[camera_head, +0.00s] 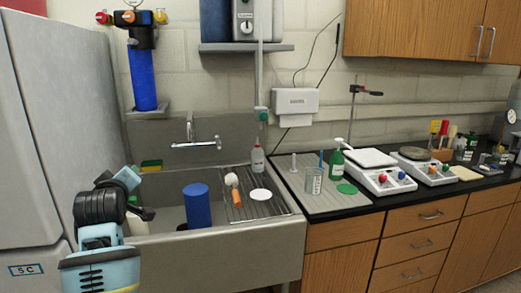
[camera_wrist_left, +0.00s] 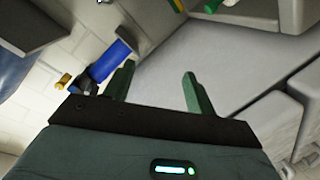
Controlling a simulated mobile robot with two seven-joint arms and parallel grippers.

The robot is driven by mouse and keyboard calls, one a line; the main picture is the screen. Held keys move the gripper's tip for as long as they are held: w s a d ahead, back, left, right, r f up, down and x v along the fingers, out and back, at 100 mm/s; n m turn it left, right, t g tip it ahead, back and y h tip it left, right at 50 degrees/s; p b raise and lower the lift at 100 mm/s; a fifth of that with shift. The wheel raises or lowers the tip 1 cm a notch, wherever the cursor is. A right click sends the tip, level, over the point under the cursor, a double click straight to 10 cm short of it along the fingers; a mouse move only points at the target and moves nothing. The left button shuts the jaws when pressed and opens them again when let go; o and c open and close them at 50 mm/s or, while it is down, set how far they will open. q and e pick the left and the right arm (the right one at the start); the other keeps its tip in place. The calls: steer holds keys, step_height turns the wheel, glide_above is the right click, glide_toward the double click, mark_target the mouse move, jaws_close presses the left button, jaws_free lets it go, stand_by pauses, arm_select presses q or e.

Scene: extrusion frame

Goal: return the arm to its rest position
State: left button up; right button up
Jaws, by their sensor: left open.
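My left arm (camera_head: 98,230) rises at the lower left of the head view, in front of the sink's left end and beside the grey cabinet. Its fingers cannot be made out there. In the left wrist view my left gripper (camera_wrist_left: 157,90) shows two green fingers spread apart with nothing between them. My right arm and gripper are not in view.
The grey cabinet (camera_head: 60,120) stands close on the left. The sink (camera_head: 235,250) holds a blue cylinder (camera_head: 197,206). A blue water filter (camera_head: 141,78) hangs on the wall; it also shows in the left wrist view (camera_wrist_left: 108,62). Balances (camera_head: 375,178) stand on the right counter.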

arm_select(q)
steer(key=s+d+f+m+g+h, duration=0.1)
steer(key=s+d+f+m, duration=0.3)
steer(key=f, duration=0.7)
steer(key=s+f+m+h, duration=0.1)
steer(key=s+f+m, duration=0.1)
steer(key=s+f, duration=0.6)
steer(key=s+d+f+m+g+h, duration=0.1)
steer(key=s+d+f+m, duration=0.15)
steer(key=f, duration=1.05)
steer(key=s+d+f+m+g+h, duration=0.1)
steer(key=s+d+f, duration=0.1)
steer(key=s+f, duration=0.3)
steer(key=s+d+f+m+g+h, duration=0.1)
steer(key=s+f, duration=0.4)
steer(key=s, duration=0.8)
steer(key=s+d+f+m+g+h, duration=0.1)
steer(key=s+d+f+m+h, duration=0.1)
steer(key=s, duration=0.7)
step_height(320, 180, down, 3)
steer(key=shift+d+m, duration=0.45)
steer(key=shift+d, duration=0.5)
